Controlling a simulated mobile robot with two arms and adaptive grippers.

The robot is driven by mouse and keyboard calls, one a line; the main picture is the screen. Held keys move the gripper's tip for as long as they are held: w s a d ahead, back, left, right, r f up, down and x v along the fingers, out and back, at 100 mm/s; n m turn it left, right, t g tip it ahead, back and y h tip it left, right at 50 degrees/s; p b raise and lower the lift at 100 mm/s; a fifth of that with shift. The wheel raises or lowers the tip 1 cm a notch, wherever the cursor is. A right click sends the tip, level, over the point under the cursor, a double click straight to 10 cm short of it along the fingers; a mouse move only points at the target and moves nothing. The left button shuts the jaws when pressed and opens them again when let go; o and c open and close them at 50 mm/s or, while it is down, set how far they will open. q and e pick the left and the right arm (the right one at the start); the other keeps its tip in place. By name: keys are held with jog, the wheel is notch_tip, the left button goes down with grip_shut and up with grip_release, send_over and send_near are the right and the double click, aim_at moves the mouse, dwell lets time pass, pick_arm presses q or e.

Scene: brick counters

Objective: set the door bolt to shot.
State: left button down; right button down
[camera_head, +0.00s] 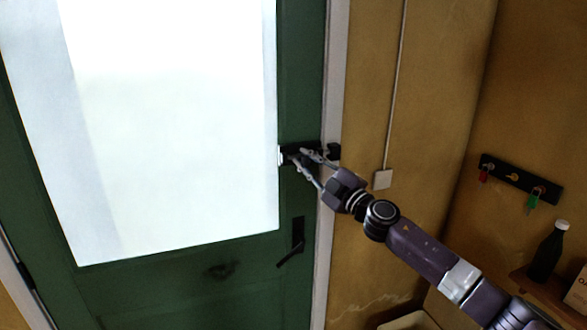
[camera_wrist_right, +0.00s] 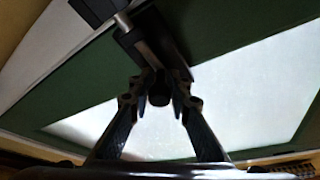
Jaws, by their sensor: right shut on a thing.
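The green door (camera_head: 300,100) carries a black bolt (camera_head: 290,149) near its right edge, with a black keeper (camera_head: 334,151) on the white frame. My right gripper (camera_head: 304,156) is at the bolt. In the wrist view, the fingers of my right gripper (camera_wrist_right: 161,85) are shut on the dark bolt knob (camera_wrist_right: 159,99), one finger on each side. The bolt's grey rod (camera_wrist_right: 123,20) shows between its housing and the keeper (camera_wrist_right: 96,9). How far the rod enters the keeper cannot be told. My left gripper is not in view.
A black door handle (camera_head: 294,246) sits below the bolt. A light switch (camera_head: 383,179) is on the yellow wall. At right are a key rack (camera_head: 520,179) and a dark bottle (camera_head: 548,252) on a shelf. The space before the door looks clear.

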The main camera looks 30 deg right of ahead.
jog(key=shift+s+d, duration=0.25)
jog(key=shift+d, duration=0.35)
jog(key=c, duration=2.2)
grip_release()
jog(key=o, duration=0.4)
jog(key=shift+s+r, duration=0.1)
jog(key=shift+s, duration=0.15)
jog(key=shift+o, duration=0.2)
jog(key=v, duration=1.2)
jog(key=shift+d, duration=0.15)
